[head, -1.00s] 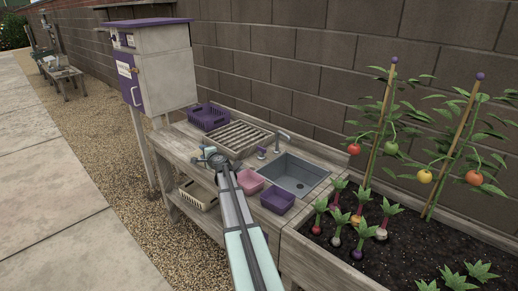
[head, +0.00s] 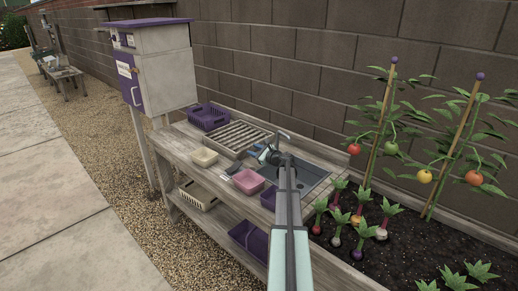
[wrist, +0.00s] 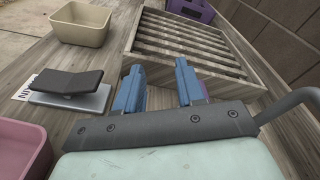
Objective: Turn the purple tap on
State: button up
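The grey tap (head: 283,136) stands at the back edge of the sink (head: 308,172); its grey spout (wrist: 290,104) shows at the right of the wrist view. My gripper (head: 262,153) is over the counter beside the tap, covering the place where the purple handle stood. In the wrist view my gripper (wrist: 158,85) has its two blue fingers apart, with nothing seen between them. A purple sliver (wrist: 205,90), which looks like the tap handle, shows just right of the right finger. The rest of it is hidden, and I cannot tell whether they touch.
A slatted rack (head: 236,137) and purple crate (head: 208,117) are behind on the left. A beige tub (head: 205,157), a dark-topped grey object (wrist: 68,88) and a pink tub (head: 248,181) are on the counter. A purple tub (head: 268,197) is partly behind my arm.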

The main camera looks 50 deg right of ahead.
jog(key=s+d+f+m+t, duration=0.25)
jog(key=s+d+m, duration=0.35)
jog(key=s, duration=0.4)
jog(key=shift+n+g+y, duration=0.4)
jog(key=shift+n+g, duration=0.05)
jog(key=shift+n, duration=0.15)
jog(key=w, duration=0.9)
jog(key=w+d, duration=0.1)
jog(key=w, duration=0.3)
jog(key=shift+w+f, duration=0.15)
jog(key=shift+w, duration=0.25)
grip_shut()
